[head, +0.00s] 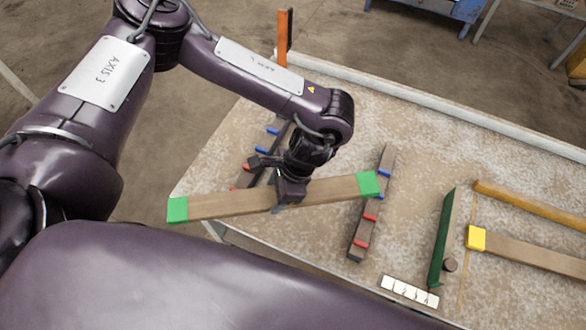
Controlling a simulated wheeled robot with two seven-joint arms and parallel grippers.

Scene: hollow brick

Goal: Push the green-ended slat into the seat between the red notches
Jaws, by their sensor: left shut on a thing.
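The slat (230,204) is a long brown wooden strip with a green left end (178,209) and a green right end (369,185). My left gripper (281,204) is shut on it near its middle. Two dark rails, the left rail (270,150) and the right rail (357,228), stand on the table, each with blue and red marks. Red marks (370,217) sit nearer me on the right rail. The green right end overlaps the right rail beside the blue marks; the height gap is unclear. The arm and slat partly hide the left rail. My right gripper is out of view.
A yellow-ended slat (530,252) and an ochre strip (530,206) lie farther right. A white marked strip (408,291) lies near the front. An orange post (282,38) rises at the back.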

